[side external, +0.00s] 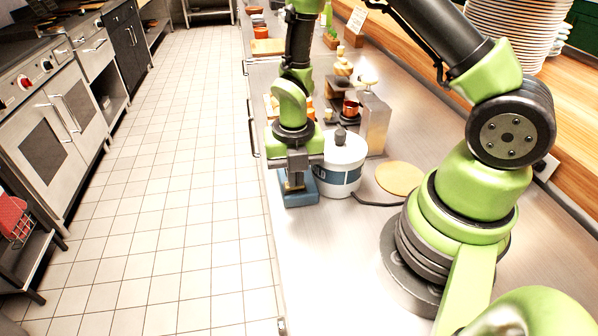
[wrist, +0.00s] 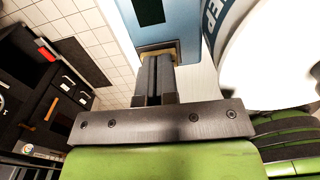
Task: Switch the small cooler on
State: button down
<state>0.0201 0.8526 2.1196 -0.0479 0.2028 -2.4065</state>
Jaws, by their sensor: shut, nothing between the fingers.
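A small blue box (side external: 301,200) stands on the steel counter near its aisle edge, against a white lidded round container (side external: 345,152) with a blue lettered band. I cannot tell whether the box and container are one unit, the cooler. The wrist view shows the blue top (wrist: 150,36) with a dark rectangle (wrist: 148,12) and a brass-coloured part (wrist: 176,52) by my fingertips. My gripper (side external: 294,184) is shut and empty, pointing down at the blue box. The shut fingers (wrist: 153,62) overlap the brass-coloured part; contact is unclear. The white container (wrist: 272,60) is close on the right there.
A steel block (side external: 374,125) and a small copper pot (side external: 351,107) stand behind the white container. A round wooden board (side external: 400,178) lies to its right. Stacked plates (side external: 518,25) stand on the wooden shelf. The front counter is clear; the tiled aisle (side external: 180,200) lies left.

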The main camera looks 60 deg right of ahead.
jog(key=shift+w+a+f, duration=0.2)
notch_tip(320, 180, up, 14)
jog(key=shift+r, duration=0.2)
dwell(0.3)
jog(key=shift+w+a+r, duration=0.1)
dwell(0.3)
notch_tip(320, 180, down, 14)
dwell(0.6)
